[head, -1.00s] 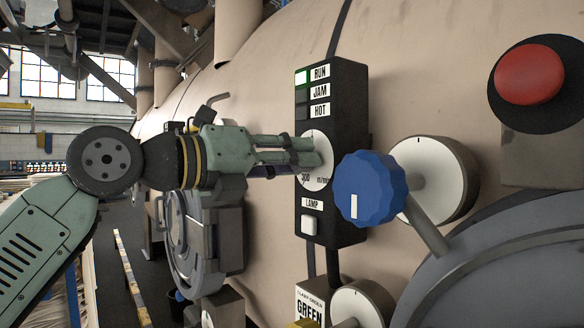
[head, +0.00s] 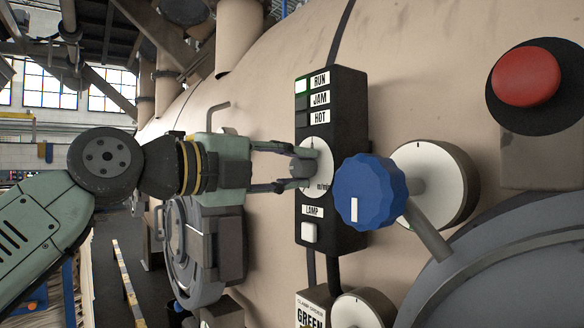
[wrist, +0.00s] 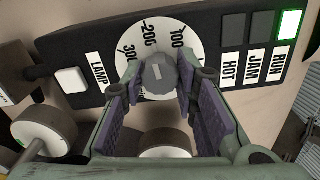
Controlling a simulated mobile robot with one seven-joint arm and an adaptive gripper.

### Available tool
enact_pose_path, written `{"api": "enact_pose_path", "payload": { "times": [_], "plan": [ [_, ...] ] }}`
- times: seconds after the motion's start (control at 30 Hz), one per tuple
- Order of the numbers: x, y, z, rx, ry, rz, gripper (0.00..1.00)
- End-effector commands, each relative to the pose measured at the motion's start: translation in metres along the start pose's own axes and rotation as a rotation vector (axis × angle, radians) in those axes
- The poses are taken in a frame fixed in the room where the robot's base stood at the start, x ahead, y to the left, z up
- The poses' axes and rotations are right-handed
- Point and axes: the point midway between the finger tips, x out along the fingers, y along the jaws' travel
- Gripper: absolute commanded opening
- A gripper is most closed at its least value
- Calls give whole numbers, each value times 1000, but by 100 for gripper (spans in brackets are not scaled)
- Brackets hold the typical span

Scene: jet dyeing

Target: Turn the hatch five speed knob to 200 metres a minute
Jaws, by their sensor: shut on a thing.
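The grey speed knob (wrist: 158,80) sits on a white dial (wrist: 188,58) marked 100, 200 and 300. In the head view the knob (head: 301,168) is partly covered by my fingers, in front of the dial (head: 323,160). My gripper (head: 298,167) reaches in from the left and is shut on the knob, one finger on each side. In the wrist view my gripper (wrist: 165,84) has the knob between its fingertips, under the 200 mark. A small pale mark shows on the knob's face; I cannot tell which value it points at.
The black panel (head: 350,115) has RUN, JAM and HOT lamps, RUN lit, and a white LAMP button (head: 308,233). A blue handwheel (head: 370,192) stands out close to the right of my fingers. A red button (head: 526,78) is farther right.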

Motion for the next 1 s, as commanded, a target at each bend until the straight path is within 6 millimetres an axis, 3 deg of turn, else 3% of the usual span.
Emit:
{"api": "enact_pose_path", "payload": {
  "times": [0.7, 0.73, 1.0],
  "plan": [
    [0, 0, 0, -72, -1, 0, 0],
    [0, 0, 0, -72, -1, 0, 29],
    [0, 0, 0, -72, 0, 0, 47]
  ]
}}
